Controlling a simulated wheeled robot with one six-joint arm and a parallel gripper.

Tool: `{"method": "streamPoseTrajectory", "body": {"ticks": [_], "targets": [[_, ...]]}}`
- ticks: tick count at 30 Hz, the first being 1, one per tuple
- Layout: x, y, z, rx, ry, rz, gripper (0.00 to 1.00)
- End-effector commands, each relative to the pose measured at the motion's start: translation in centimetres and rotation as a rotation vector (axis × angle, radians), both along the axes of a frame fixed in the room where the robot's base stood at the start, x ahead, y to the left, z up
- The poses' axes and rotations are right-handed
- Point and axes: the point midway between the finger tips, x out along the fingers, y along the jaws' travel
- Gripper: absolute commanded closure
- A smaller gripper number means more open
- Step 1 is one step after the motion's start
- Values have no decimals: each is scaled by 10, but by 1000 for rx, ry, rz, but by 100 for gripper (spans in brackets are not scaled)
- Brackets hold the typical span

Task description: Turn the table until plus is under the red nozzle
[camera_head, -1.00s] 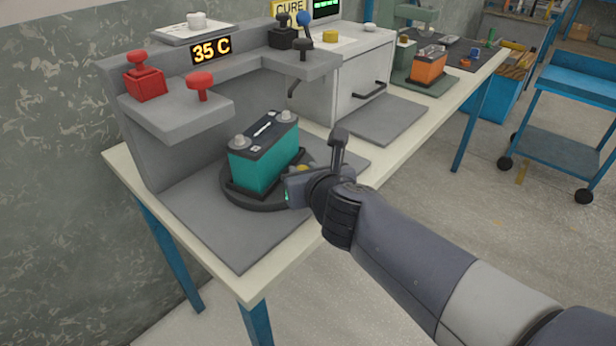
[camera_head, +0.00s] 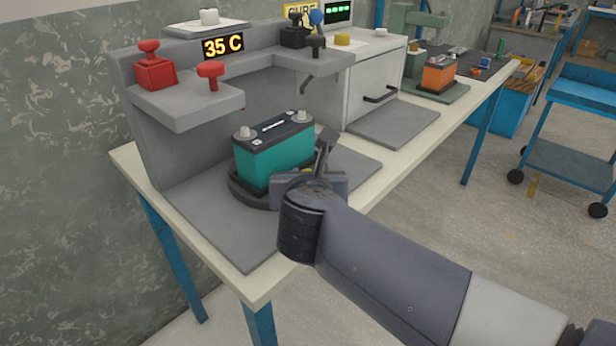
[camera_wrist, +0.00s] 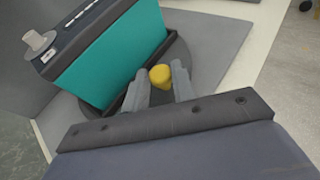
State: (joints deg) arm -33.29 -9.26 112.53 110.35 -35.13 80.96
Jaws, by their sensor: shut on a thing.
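A teal battery (camera_head: 275,155) with a black top and two grey posts stands on a dark round turntable (camera_head: 245,193). One post (camera_head: 243,132) is at the left, towards the red nozzle (camera_head: 211,73); the other (camera_head: 301,116) is at the right, towards the black nozzle (camera_head: 317,45). Which post is plus, I cannot make out. The left post lies lower right of the red nozzle in the picture. My gripper (camera_wrist: 160,84) is shut on the yellow knob (camera_wrist: 160,76) at the turntable's edge, beside the battery's long side.
A grey stand with a "35 C" display (camera_head: 223,46) overhangs the back of the turntable. A white cabinet (camera_head: 372,85) stands to its right, and an orange battery (camera_head: 438,75) is farther along the bench. The grey plate (camera_head: 228,242) in front is bare.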

Motion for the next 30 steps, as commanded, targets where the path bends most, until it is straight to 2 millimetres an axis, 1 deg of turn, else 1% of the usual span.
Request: {"method": "streamPoseTrajectory", "body": {"ticks": [9, 10, 17, 25, 28, 30], "targets": [[0, 1, -1, 2, 2, 1, 100], [0, 1, -1, 2, 2, 1, 74], [0, 1, -1, 1, 2, 1, 55], [-1, 1, 1, 2, 0, 1, 55], [-8, 1, 5, 2, -1, 2, 55], [-17, 2, 10, 3, -2, 4, 55]]}}
